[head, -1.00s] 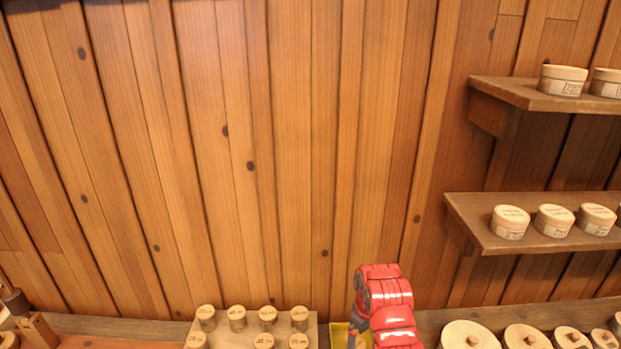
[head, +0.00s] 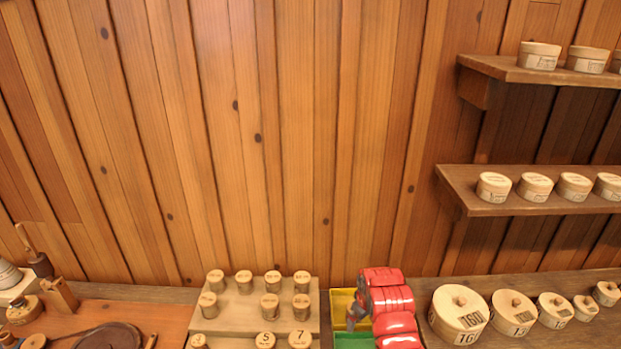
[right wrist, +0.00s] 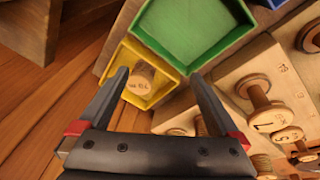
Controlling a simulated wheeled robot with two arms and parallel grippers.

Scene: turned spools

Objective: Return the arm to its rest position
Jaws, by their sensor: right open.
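My right gripper (right wrist: 160,77) is open, with its two fingers apart and nothing between them. In the head view my red right arm comes up from the bottom, and the grey gripper (head: 356,314) hangs over the yellow bin. The yellow bin (right wrist: 160,96) holds a wooden spool (right wrist: 143,80) with a printed top, apart from the fingers. The green bin (right wrist: 190,55) adjoins it; the part of it in view looks empty. My left gripper is not in view.
A stepped wooden rack (head: 240,311) with several labelled spools stands left of the bins. Several round lidded boxes (head: 460,322) stand to the right. Two shelves (head: 540,205) with tubs hang on the plank wall. A brown board (head: 110,308) with tools lies left.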

